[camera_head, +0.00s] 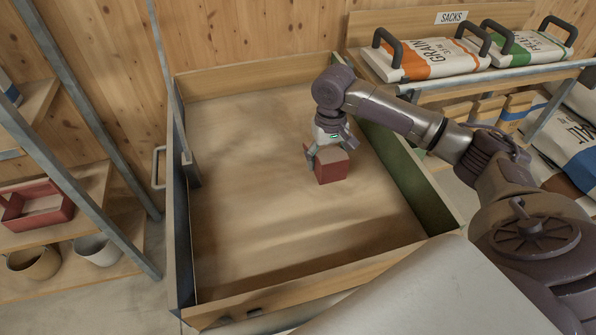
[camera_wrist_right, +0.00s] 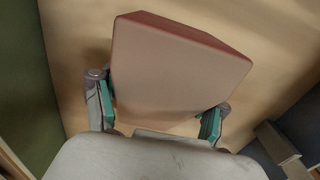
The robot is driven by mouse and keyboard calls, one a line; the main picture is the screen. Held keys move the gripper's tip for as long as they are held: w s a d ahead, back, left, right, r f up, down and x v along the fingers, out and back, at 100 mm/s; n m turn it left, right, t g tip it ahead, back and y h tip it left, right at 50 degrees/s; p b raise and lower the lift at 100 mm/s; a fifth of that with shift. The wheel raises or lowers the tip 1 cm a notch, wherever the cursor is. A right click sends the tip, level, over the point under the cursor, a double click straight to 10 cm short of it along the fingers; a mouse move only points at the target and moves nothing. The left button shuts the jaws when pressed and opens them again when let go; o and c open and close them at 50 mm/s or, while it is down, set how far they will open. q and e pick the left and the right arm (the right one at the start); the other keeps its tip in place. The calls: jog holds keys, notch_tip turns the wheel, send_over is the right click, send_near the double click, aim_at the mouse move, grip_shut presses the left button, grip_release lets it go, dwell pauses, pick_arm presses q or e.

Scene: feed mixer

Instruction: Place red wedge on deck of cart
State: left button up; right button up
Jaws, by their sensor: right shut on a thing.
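The red wedge (camera_head: 331,166) is over the right half of the cart deck (camera_head: 270,215), a bare wooden floor inside low walls. My right gripper (camera_head: 328,152) comes down from above and is shut on the wedge. In the right wrist view the wedge (camera_wrist_right: 175,70) fills the middle, with a green-padded finger on each side of it. The wooden deck shows behind it. I cannot tell whether the wedge touches the deck or hangs just above it. My left gripper is not in view.
The cart has a wooden front rim (camera_head: 330,280) and a green right wall (camera_head: 410,175). The deck around the wedge is clear. A shelf with sacks (camera_head: 430,58) stands behind at the right. A left shelf holds a red tray (camera_head: 38,207) and pots (camera_head: 98,250).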

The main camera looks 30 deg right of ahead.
send_over(301, 180)
notch_tip(301, 180, down, 4)
jog(key=shift+r, duration=0.1)
jog(key=shift+f, duration=2.05)
jog(key=o, duration=1.5)
jog(key=shift+f, duration=0.15)
jog(key=shift+c, duration=0.2)
notch_tip(301, 180, up, 12)
jog(key=shift+r, duration=0.2)
jog(key=shift+d+f, duration=0.1)
